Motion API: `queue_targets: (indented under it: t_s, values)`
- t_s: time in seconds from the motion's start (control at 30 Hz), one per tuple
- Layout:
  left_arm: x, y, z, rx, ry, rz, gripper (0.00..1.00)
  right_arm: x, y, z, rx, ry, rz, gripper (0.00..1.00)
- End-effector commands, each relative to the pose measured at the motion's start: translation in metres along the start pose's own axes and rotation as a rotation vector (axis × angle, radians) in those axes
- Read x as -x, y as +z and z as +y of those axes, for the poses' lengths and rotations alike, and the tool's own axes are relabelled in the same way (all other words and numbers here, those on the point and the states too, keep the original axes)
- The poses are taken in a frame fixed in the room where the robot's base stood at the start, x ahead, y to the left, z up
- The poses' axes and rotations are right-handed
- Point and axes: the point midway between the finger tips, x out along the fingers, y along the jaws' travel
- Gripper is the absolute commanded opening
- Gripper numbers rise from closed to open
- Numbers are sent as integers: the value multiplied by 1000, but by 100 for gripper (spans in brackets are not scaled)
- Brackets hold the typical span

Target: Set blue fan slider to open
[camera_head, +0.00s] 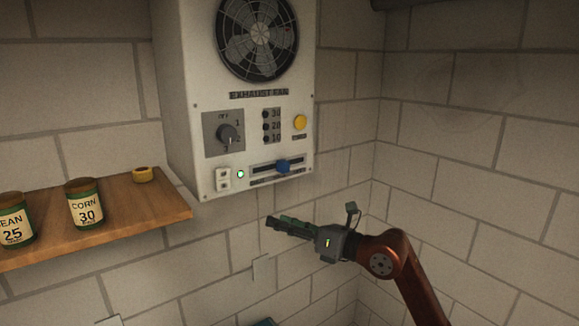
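The blue fan slider (283,166) is a small knob on a dark horizontal slot near the bottom of the white exhaust fan box (184,110). It stands right of the slot's middle, with some bare slot on both sides. The small labels below the slot are too blurred to read. My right gripper (270,222) is below the box, apart from the slider, with its fingers pointing left. I see the fingers nearly side-on, so the gap between them cannot be made out. My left gripper is not in view.
The box also carries a rotary dial (226,134), a yellow button (300,122), a white switch (222,179) and a lit green lamp (240,174). A wooden shelf (120,215) with jars stands at left. The space before the brick walls at right is clear apart from my arm.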

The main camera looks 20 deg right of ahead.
Motion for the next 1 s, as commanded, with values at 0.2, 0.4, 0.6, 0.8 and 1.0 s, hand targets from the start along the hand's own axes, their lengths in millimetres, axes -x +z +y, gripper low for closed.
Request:
queue_targets:
  t_s: [0.2, 0.4, 0.6, 0.8, 1.0]
  values:
    - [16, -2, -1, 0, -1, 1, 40, 47, 101, 34, 344, -264, -64, 36]
    - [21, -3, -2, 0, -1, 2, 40, 58, 127, 36, 403, -347, -94, 36]
    - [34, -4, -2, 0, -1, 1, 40, 30, 133, 27, 400, -346, -93, 36]
    - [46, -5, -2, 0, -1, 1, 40, 3, 137, 18, 400, -346, -94, 36]
    - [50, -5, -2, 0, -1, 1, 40, -9, 137, 13, 403, -345, -94, 36]
